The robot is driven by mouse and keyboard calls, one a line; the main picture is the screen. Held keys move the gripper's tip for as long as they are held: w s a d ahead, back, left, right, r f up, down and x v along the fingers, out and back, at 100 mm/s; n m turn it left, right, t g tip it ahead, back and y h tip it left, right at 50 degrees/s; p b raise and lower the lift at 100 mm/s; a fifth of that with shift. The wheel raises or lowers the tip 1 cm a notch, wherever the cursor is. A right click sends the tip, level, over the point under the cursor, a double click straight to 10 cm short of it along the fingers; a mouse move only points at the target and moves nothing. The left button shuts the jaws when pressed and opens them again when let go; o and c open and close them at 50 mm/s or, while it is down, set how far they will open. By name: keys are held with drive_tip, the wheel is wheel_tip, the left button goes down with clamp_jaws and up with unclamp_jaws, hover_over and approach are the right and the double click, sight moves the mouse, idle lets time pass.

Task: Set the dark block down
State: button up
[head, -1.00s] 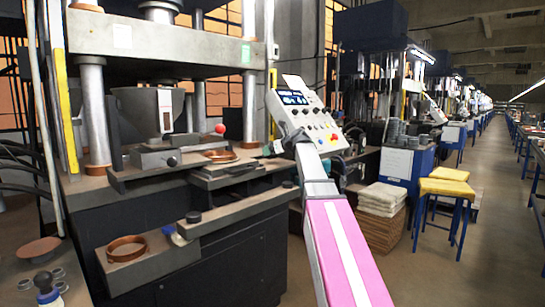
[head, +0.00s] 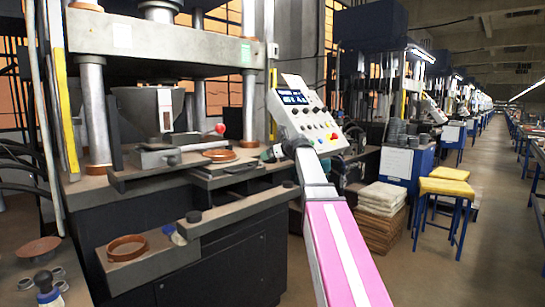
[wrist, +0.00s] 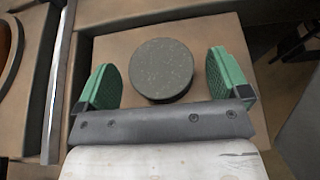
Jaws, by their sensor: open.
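The dark block (wrist: 161,70) is a round, speckled dark grey disc. In the wrist view it sits flat on a brown, worn surface (wrist: 118,47). My gripper (wrist: 160,80) is open, with one green finger on each side of the block and a visible gap on both sides. In the head view my gripper (head: 270,153) is small, beside the press bed and below the control panel; I cannot make out the block between its fingers there.
The press's control panel (head: 308,118) stands close behind my gripper. A red-knobbed lever (head: 220,128) and a copper-coloured ring (head: 219,155) are to its left. Another ring (head: 127,247) lies on the lower front ledge. A metal bar (wrist: 58,85) runs left of the gripper.

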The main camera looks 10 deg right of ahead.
drive_tip(key=v, duration=1.2)
drive_tip(key=shift+f, duration=0.1)
drive_tip(key=shift+c, duration=0.2)
idle(1.3)
